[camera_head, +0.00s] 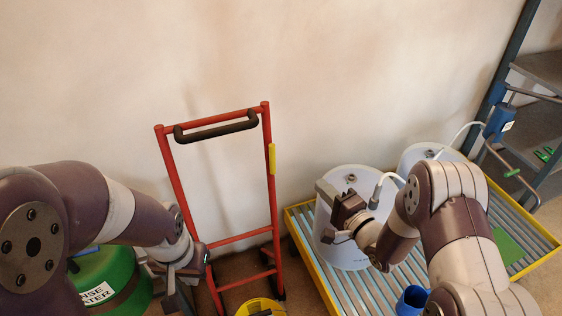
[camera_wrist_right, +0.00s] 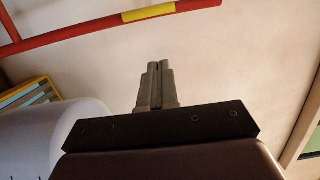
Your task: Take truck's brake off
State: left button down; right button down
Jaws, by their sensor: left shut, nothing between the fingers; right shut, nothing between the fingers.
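The truck (camera_head: 274,205) is a red tubular frame standing upright against the wall, with a black handle (camera_head: 215,131) across its top and a yellow strip (camera_head: 272,158) on its right rail. Part of its red frame and yellow strip also crosses the top of the right wrist view (camera_wrist_right: 150,12). I cannot clearly make out a brake. My left gripper (camera_head: 172,297) is shut and empty, low at the truck's left side. My right gripper (camera_head: 338,237) is shut and empty, right of the truck and in front of a white drum; its closed fingers show in the right wrist view (camera_wrist_right: 155,68).
White drums (camera_head: 345,255) stand on a yellow-rimmed pallet (camera_head: 318,270) at the right. A green container (camera_head: 118,275) is at lower left and a yellow round object (camera_head: 262,307) at the truck's foot. A blue-posted shelf (camera_head: 505,65) stands far right. Bare wall lies behind.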

aim_at(272, 159)
jog(key=s+a+x, duration=0.1)
jog(key=a+x, duration=0.1)
jog(key=x, duration=1.1)
jog(key=shift+s+a, duration=0.2)
jog(key=shift+s, duration=0.05)
